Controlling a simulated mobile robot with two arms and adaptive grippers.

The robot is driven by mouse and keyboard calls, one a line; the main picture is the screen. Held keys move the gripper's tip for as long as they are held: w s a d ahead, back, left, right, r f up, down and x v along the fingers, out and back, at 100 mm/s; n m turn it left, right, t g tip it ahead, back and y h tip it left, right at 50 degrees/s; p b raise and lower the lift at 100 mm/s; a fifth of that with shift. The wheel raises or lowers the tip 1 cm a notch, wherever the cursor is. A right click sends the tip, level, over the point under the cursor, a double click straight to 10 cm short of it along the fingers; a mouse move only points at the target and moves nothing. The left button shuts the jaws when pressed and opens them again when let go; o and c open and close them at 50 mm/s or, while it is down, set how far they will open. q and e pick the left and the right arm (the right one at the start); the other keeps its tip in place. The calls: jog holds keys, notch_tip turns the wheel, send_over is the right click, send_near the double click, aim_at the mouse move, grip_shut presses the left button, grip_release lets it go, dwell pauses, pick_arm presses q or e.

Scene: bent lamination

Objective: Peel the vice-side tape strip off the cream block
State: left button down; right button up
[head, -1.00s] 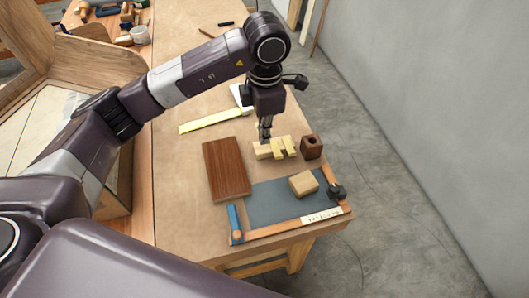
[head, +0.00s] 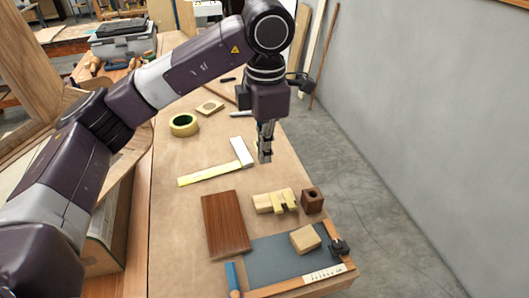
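The cream block (head: 263,204) lies on the bench right of centre, with pale yellow tape strips across its right part; the strip nearest the dark block (head: 291,198) shows beside another strip (head: 278,207). I cannot make out how firmly either strip is stuck. My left gripper (head: 265,158) points down above and behind the cream block, apart from it. Its fingers are close together and seen edge-on, so whether they are open or shut is unclear; nothing shows in them. My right gripper is not in view.
A brown board (head: 225,224) lies left of the block, and a dark holed block (head: 312,200) stands right. In front is a grey mat (head: 268,262) with a pale wood block (head: 305,239). Behind lie a square (head: 205,174) and a tape roll (head: 183,125). The bench's right edge is near.

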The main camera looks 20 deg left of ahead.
pick_arm(q)
jog(key=shift+s+r+p, duration=0.1)
jog(key=shift+r+p, duration=1.35)
jog(key=shift+r, duration=0.6)
